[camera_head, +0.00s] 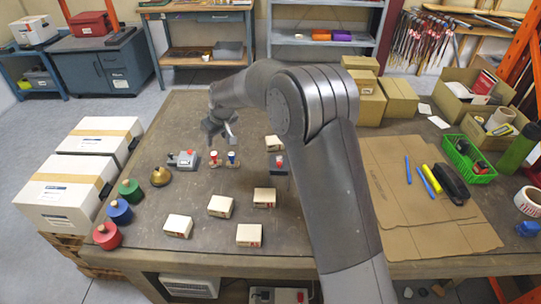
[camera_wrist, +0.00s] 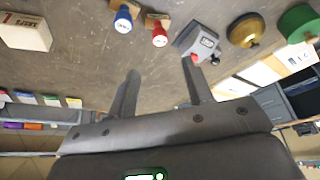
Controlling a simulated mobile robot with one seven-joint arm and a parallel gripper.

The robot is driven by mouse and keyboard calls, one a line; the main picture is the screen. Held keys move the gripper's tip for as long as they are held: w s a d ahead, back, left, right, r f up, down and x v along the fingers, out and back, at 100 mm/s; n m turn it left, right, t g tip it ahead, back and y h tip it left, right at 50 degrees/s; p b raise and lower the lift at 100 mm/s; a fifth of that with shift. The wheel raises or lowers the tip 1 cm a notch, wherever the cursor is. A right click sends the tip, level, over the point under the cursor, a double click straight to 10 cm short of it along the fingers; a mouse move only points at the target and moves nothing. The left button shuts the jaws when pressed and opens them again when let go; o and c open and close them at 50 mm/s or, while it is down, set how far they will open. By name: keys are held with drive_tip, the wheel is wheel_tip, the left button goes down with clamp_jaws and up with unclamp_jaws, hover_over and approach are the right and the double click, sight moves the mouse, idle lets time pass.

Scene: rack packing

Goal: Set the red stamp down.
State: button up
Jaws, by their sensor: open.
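The red stamp (camera_head: 213,157) stands on the table beside the blue stamp (camera_head: 231,157). In the wrist view the red stamp (camera_wrist: 159,36) and the blue stamp (camera_wrist: 122,20) each show a coloured, white-marked end and a small brown block at the other end. My gripper (camera_head: 227,138) is above and behind the stamps in the head view. In the wrist view my gripper (camera_wrist: 160,68) has its fingers spread with nothing between them. The red stamp lies beyond the fingertips, apart from them.
A grey device (camera_head: 183,159) stands left of the red stamp, with yellow (camera_head: 161,176), green (camera_head: 130,189), blue and red round knobbed pieces further left. Several small white boxes (camera_head: 220,206) lie in front. Cardboard sheets (camera_head: 400,190) and a green basket (camera_head: 468,159) are at right.

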drive_tip(key=s+d+r+m+t+h, duration=0.1)
drive_tip(key=s+d+r+m, duration=0.1)
drive_tip(key=s+d+r, duration=0.65)
drive_tip(key=s+d+r+m+t+h, duration=0.1)
drive_tip(key=s+d+r+m, duration=0.1)
drive_tip(key=s+d+r, duration=0.65)
drive_tip(key=s+d+m+h, duration=0.1)
drive_tip(key=s+d+m, duration=0.4)
drive_tip(key=s+d, duration=1.3)
drive_tip(key=s, duration=0.3)
drive_tip(key=shift+s+f, duration=0.15)
drive_tip(key=shift+s, duration=0.25)
